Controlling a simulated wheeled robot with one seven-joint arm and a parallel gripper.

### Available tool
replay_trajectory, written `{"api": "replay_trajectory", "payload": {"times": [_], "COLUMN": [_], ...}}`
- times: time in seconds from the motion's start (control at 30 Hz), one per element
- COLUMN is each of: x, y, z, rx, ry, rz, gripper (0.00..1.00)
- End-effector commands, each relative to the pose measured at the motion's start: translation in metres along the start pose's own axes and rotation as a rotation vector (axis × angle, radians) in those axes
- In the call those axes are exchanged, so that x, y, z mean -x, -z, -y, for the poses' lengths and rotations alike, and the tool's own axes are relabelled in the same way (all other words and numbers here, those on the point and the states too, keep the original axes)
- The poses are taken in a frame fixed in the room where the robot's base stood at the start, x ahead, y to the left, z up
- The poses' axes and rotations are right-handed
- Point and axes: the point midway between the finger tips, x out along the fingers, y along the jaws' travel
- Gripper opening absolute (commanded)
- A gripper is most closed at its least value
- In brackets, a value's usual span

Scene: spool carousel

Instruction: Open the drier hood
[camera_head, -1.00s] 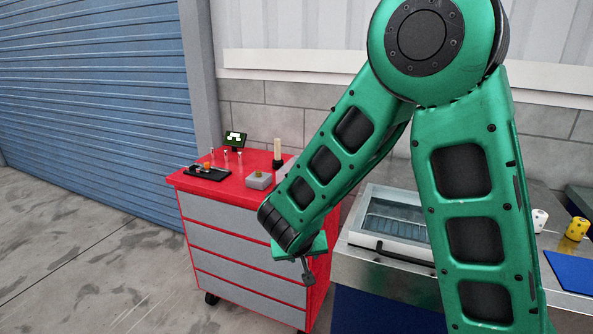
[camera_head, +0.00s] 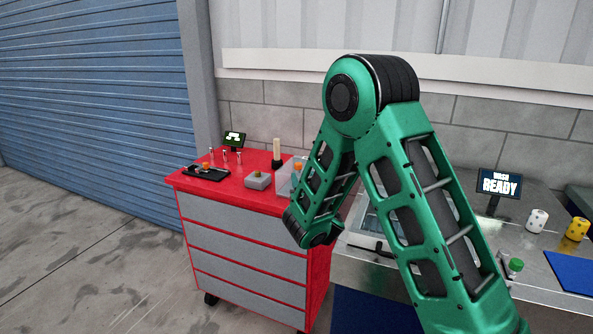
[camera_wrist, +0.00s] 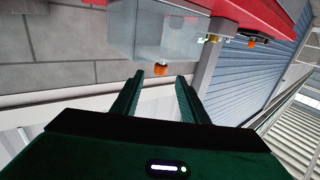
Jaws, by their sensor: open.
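A clear box-shaped cover, which looks like the drier hood (camera_wrist: 165,35), fills the upper middle of the wrist view, which is turned over. An orange knob (camera_wrist: 160,69) sits on it. In the camera_head view the hood (camera_head: 284,181) is at the right end of the red cart top, partly hidden by my arm, with its orange knob (camera_head: 298,166) showing. The hood looks shut. My gripper (camera_wrist: 158,78) is open and empty, its two fingers pointing at the knob, which shows just beyond and between the fingertips. In the camera_head view my gripper is hidden behind my arm.
The red cart (camera_head: 232,188) also bears a grey box (camera_head: 258,181), a black tray (camera_head: 206,174), a post and a small screen (camera_head: 235,139). To the right, a steel bench (camera_head: 522,250) holds a "WASH READY" screen (camera_head: 499,184) and white and yellow spools.

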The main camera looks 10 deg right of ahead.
Motion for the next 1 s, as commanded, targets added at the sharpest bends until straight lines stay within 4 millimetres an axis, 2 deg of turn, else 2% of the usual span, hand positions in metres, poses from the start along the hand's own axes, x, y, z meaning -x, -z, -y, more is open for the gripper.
{"api": "replay_trajectory", "payload": {"times": [0.6, 0.8, 1.0], "x": [-0.084, -0.094, -0.095], "y": [0.0, 0.0, 0.0], "z": [0.002, 0.002, 0.002], "rx": [-0.001, 0.001, 0.001], "ry": [0.001, 0.002, 0.002], "rz": [-0.001, -0.001, 0.0], "gripper": [0.4, 0.4, 0.4]}}
